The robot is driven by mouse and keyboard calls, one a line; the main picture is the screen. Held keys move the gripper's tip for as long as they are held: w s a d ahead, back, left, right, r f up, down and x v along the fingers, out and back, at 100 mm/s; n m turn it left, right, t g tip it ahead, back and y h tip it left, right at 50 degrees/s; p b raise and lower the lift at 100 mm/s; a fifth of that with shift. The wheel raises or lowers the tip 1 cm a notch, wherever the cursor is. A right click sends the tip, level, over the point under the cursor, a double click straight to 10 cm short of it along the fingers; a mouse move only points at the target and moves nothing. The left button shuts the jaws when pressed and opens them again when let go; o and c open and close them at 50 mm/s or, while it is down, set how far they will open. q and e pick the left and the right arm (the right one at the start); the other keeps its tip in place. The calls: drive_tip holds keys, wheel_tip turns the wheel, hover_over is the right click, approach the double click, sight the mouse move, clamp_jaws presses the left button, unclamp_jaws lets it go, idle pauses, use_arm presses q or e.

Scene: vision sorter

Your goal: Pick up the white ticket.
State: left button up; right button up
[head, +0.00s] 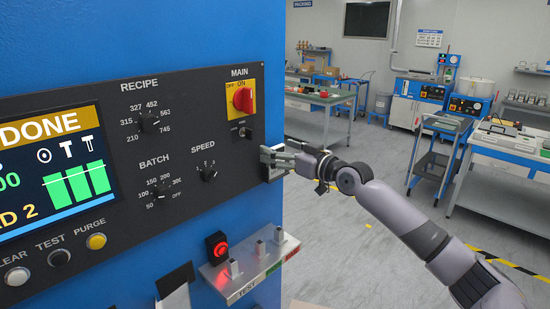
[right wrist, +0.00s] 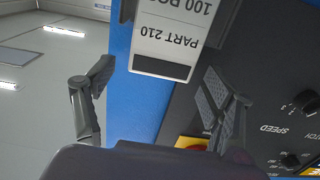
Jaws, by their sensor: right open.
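The white ticket (right wrist: 166,45) shows in the right wrist view at the top centre. It carries black print reading "PART 210", upside down in that view, and a dark band along its lower end. Its upper end runs out of the frame. My right gripper (right wrist: 155,92) is open, with one finger on each side below the ticket and apart from it. In the head view my right gripper (head: 274,160) is at the right edge of the control panel, and I cannot make out the ticket there. My left gripper is not in view.
The black control panel (head: 110,190) with knobs and a red main switch (head: 243,99) stands close beside my right gripper. Below is a grey TEST shelf (head: 250,265) with a lit red button (head: 220,249). Open floor lies to the right, with benches (head: 320,97) and a cart (head: 436,155) beyond.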

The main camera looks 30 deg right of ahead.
drive_tip(key=shift+s+d, duration=0.1)
drive_tip(key=shift+c, duration=0.8)
drive_tip(key=c, duration=0.9)
drive_tip(key=shift+o, duration=0.2)
